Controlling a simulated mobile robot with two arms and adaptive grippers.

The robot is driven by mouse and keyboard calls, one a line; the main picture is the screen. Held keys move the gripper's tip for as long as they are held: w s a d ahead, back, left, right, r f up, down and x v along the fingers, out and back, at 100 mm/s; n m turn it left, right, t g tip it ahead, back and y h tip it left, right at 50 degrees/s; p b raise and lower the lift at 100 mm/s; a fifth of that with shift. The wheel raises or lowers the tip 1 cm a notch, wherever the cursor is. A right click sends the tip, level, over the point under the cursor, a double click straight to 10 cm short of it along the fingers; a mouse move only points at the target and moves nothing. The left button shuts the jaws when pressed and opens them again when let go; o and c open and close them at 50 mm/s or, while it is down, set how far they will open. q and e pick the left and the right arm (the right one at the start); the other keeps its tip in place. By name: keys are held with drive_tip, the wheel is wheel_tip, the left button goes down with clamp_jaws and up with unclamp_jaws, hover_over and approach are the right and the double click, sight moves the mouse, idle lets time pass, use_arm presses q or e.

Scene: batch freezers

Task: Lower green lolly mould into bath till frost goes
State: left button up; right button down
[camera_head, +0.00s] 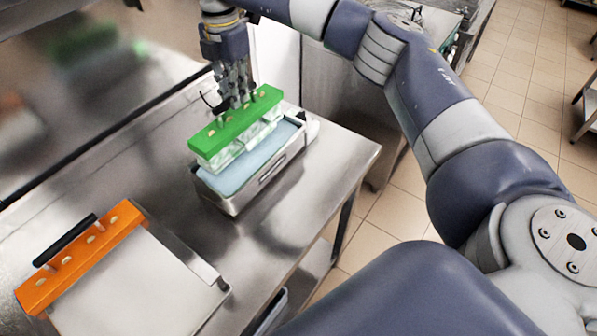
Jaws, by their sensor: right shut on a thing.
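The green lolly mould (237,124) has a green top with several stick ends and a pale, frosty-looking block below it. It is over the bath (268,178), a steel tub with light blue liquid. The mould's lower part is at or just above the liquid; I cannot tell whether it touches. My right gripper (238,98) points down and is shut on the green mould near its middle top, with the fingertips partly hidden. My left gripper is not in view.
The steel bench (325,160) is clear right of the bath. A tiled floor (390,215) lies beyond its edge.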

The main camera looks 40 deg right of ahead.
sight(238, 113)
drive_tip(key=shift+f+b, duration=2.45)
drive_tip(key=shift+f, duration=1.85)
idle(3.7)
